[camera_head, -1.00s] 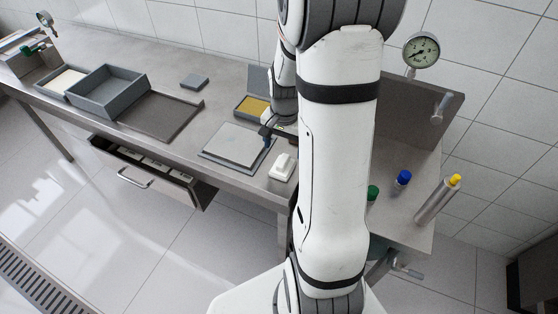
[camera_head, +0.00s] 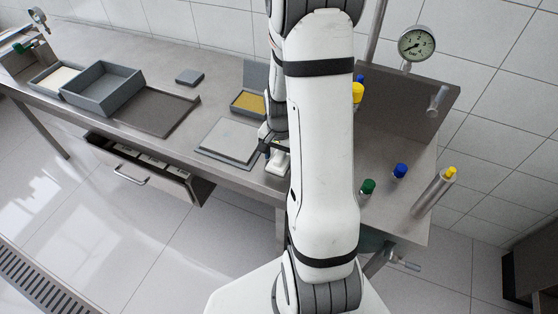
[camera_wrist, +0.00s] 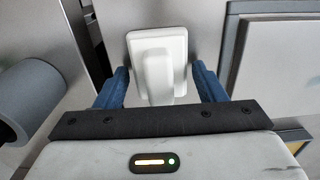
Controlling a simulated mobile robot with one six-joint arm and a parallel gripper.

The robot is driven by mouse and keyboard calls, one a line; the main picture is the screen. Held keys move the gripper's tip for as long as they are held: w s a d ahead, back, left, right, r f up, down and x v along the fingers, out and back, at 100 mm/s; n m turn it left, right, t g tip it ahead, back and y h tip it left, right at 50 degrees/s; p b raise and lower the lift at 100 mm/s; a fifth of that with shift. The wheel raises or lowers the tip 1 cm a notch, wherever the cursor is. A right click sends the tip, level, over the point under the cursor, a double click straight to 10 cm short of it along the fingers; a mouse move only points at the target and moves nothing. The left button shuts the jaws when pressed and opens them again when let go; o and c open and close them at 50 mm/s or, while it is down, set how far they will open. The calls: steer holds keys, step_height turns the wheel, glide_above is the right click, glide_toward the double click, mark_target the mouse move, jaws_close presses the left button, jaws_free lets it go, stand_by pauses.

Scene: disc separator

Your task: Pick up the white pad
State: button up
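The white pad (camera_wrist: 158,50) is a small white block with a raised grip on top. In the wrist view it lies between the two blue fingertips of my gripper (camera_wrist: 160,88), a little ahead of them. The fingers are spread wide, with a gap on each side of the pad's raised grip, and hold nothing. In the head view the pad (camera_head: 280,162) sits on the bench near its front edge, partly hidden by my arm. My gripper (camera_head: 268,143) is directly at it there.
A grey square plate (camera_head: 230,138) lies just left of the pad. An open case with a yellow insert (camera_head: 249,103) stands behind. A drawer (camera_head: 150,168) hangs open below the bench.

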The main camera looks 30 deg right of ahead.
mark_target(280, 154)
steer(key=c, duration=0.8)
steer(key=shift+o, duration=0.2)
step_height(280, 154, up, 10)
steer(key=shift+r, duration=0.1)
steer(key=o, duration=0.4)
steer(key=shift+c, duration=1)
steer(key=shift+s, duration=0.1)
